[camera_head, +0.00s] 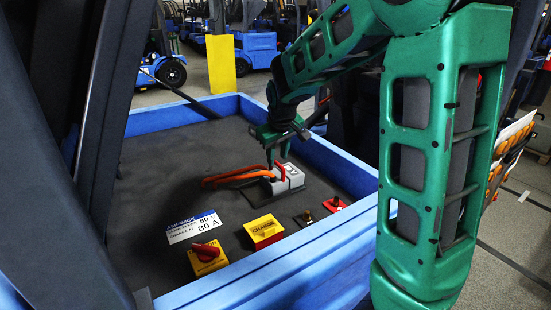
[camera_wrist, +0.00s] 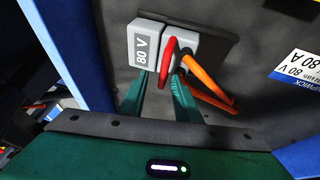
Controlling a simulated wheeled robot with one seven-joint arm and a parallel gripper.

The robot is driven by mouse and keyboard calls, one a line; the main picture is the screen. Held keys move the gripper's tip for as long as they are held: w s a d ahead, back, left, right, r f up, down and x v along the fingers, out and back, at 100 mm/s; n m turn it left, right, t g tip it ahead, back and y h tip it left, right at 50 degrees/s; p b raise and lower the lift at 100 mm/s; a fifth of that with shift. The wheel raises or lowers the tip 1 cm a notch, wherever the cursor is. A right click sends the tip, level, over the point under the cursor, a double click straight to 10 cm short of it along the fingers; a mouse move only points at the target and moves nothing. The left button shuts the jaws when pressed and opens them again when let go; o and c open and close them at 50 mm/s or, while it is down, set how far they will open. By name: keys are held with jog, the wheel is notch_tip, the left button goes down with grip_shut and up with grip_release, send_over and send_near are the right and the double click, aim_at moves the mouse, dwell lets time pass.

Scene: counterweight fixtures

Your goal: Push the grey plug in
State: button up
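The grey plug (camera_head: 277,185) has a red handle (camera_head: 281,170) and orange cables (camera_head: 235,178) running off to the left. In the wrist view the plug (camera_wrist: 186,48) sits beside a pale grey block marked 80 V (camera_wrist: 145,46), with a dark seam between them. How far the plug is seated is unclear. My gripper (camera_head: 285,152) is just above the plug and block. In the wrist view its two teal fingers (camera_wrist: 160,80) are apart, with the red handle (camera_wrist: 167,65) showing between their ends. I see no finger closed on it.
The dark panel (camera_head: 180,160) has a blue raised rim (camera_head: 345,165). Towards its front are a red rotary switch (camera_head: 206,250), a yellow box (camera_head: 263,232), two small terminals (camera_head: 335,204) and a white 80 V label (camera_head: 193,227). The panel left of the cables is clear.

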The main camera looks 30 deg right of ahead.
jog(key=v, duration=0.9)
jog(key=shift+r, duration=0.3)
jog(key=shift+s, duration=0.15)
